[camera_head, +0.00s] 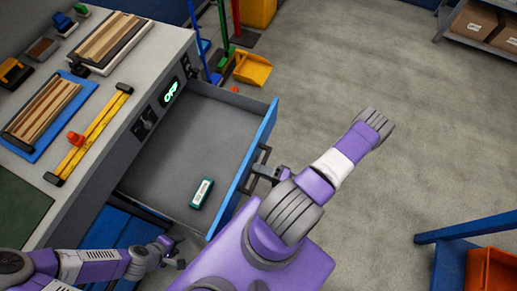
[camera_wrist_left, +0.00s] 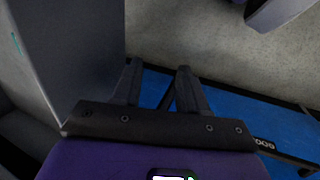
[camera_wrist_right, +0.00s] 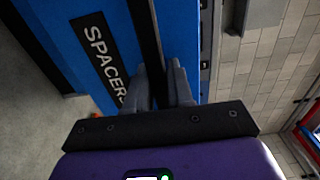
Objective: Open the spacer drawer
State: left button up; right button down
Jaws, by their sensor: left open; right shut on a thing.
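The spacer drawer (camera_head: 205,135) stands pulled out from the grey workbench. Its blue front carries a black label reading SPACERS (camera_wrist_right: 100,55) in the right wrist view. A small green packet with a white label (camera_head: 202,193) lies inside, near the front. My right gripper (camera_wrist_right: 165,80) is shut on the dark drawer handle (camera_head: 257,158) at the drawer front. My left gripper (camera_wrist_left: 158,72) is open and empty; in the head view (camera_head: 180,258) it is low on the left, below the drawer.
The bench top (camera_head: 150,60) holds a blue tray with wood strips (camera_head: 45,105), a yellow rail (camera_head: 92,135) and other tools. A yellow dustpan (camera_head: 252,69) and brooms stand behind the drawer. A blue stand with an orange bin (camera_head: 490,270) is at lower right.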

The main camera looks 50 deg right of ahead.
jog(key=shift+d, duration=0.1)
jog(key=c, duration=1.1)
grip_release()
jog(key=p+v, duration=0.1)
jog(key=v, duration=0.6)
jog(key=shift+s, duration=0.3)
jog(key=shift+s, duration=0.1)
